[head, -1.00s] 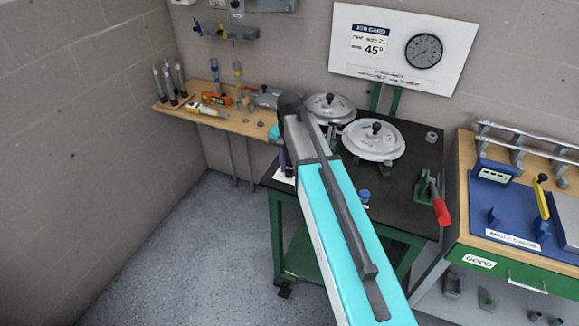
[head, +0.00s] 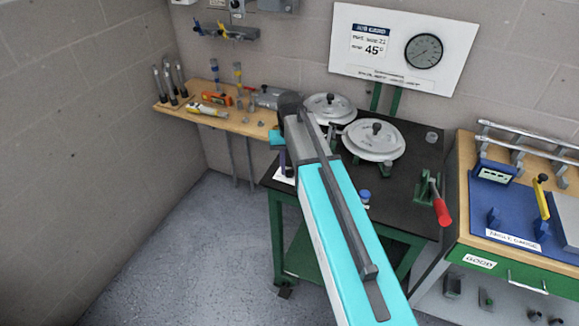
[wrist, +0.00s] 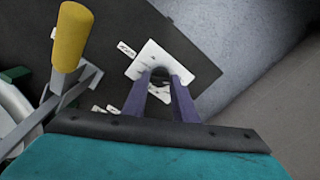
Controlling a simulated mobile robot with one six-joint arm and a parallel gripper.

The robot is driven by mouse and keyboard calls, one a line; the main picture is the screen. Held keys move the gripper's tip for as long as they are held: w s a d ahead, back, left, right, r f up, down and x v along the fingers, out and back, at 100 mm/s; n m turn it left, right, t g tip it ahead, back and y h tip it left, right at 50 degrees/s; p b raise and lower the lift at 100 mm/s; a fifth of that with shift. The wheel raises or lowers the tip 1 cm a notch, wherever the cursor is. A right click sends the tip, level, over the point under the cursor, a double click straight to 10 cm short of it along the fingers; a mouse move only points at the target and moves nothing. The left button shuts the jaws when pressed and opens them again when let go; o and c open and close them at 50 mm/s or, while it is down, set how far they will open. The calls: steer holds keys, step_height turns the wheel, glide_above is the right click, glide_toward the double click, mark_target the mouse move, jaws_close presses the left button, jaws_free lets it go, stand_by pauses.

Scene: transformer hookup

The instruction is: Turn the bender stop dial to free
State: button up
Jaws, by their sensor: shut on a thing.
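The bender stop dial is a small dark knob (wrist: 160,74) on a white plate (wrist: 145,62) at the corner of the black bench top. In the wrist view my gripper (wrist: 161,80) has its two purple fingers closed around the knob, one on each side. Small label tags lie around the plate, too small to read, so I cannot tell which one the dial points to. In the head view the plate (head: 284,175) shows just left of my arm, with the fingers partly hidden behind the arm and the knob not visible.
A yellow-capped handle (wrist: 70,38) stands left of the fingers in the wrist view. Two round bender discs (head: 373,140) sit on the bench behind my arm. A red-handled clamp (head: 440,208) is at the bench's right. Floor left of the bench is clear.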

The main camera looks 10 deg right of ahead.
steer(key=o, duration=1)
steer(key=shift+o, duration=0.2)
steer(key=shift+r, duration=0.1)
step_height(320, 180, up, 14)
steer(key=p, duration=0.8)
steer(key=shift+f+p, duration=0.2)
steer(key=shift+p, duration=0.1)
